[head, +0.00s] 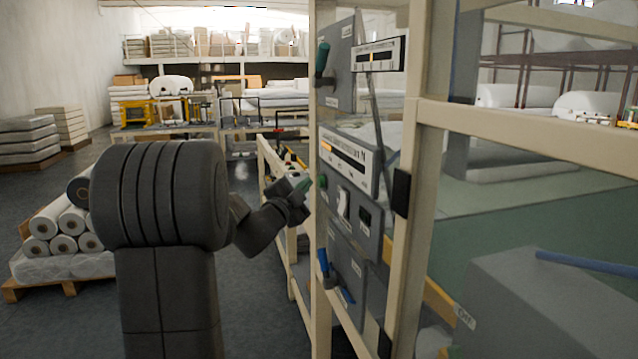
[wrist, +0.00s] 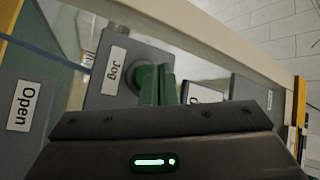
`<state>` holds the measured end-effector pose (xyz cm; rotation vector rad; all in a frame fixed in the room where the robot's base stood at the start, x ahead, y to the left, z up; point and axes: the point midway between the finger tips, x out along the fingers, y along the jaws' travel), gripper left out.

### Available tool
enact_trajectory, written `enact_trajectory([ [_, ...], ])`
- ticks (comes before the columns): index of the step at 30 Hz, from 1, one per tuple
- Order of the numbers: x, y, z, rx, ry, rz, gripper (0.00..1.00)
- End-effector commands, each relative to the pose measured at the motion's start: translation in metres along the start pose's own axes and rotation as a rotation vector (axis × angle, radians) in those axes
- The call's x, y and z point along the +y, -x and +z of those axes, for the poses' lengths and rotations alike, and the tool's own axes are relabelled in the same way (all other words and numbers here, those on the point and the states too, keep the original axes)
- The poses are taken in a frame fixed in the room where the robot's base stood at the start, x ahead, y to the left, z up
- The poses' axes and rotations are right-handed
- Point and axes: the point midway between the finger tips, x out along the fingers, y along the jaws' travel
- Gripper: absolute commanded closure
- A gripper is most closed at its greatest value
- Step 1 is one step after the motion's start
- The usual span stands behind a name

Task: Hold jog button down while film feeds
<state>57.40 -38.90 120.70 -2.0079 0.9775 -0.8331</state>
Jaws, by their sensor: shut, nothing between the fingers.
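No moving film can be made out.
Cream frame posts (head: 408,200) stand close around the panel. A blue-handled lever (head: 323,262) sits below. White rolls (head: 65,222) lie on a pallet at left.

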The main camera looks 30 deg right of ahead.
Motion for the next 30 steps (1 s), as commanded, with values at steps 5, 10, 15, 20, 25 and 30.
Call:
enact_trajectory([
  [5, -0.003, 0.004, 0.003, -0.002, -0.001, -0.001, 1.0],
  [10, -0.012, 0.015, 0.011, -0.002, -0.001, -0.002, 1.0],
  [15, -0.021, 0.027, 0.02, -0.001, -0.001, -0.001, 1.0],
  [20, -0.025, 0.034, 0.025, -0.001, 0.0, -0.001, 1.0],
  [25, -0.026, 0.035, 0.025, 0.0, 0.0, 0.0, 1.0],
  [30, -0.025, 0.035, 0.025, 0.0, 0.0, 0.0, 1.0],
])
